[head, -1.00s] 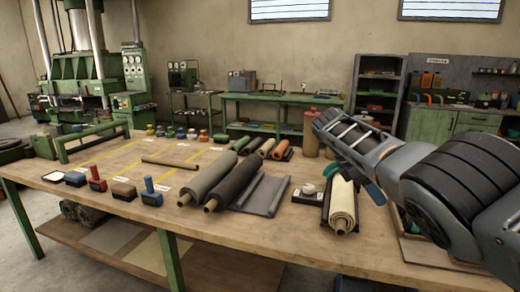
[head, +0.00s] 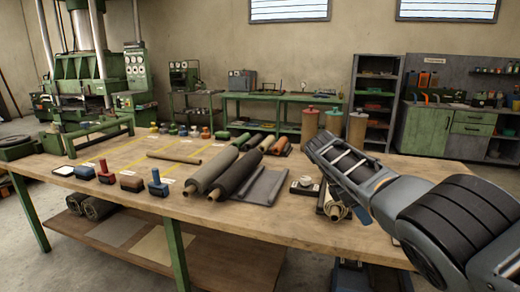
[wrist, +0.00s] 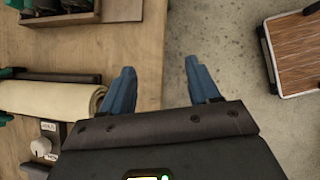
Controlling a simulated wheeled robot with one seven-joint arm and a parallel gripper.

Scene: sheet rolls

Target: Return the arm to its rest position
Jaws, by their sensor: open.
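My arm (head: 365,175) reaches in from the right of the head view, over the right part of the workbench (head: 290,228). My gripper (wrist: 160,66) shows in the wrist view with its two blue fingers spread apart and nothing between them. The fingers point down past the bench edge, with the left finger by the wood and the right one over grey floor. In the head view, the cream roll (head: 335,209) is partly hidden by my arm.
Dark and grey rolls (head: 233,172) lie mid-bench, with a grey sheet (head: 262,186) beside them. Small stamp-like blocks (head: 157,184) stand along the front left. A white knob device (head: 305,187) sits near the cream roll. A wood-topped stand (wrist: 298,50) is at the wrist view's right.

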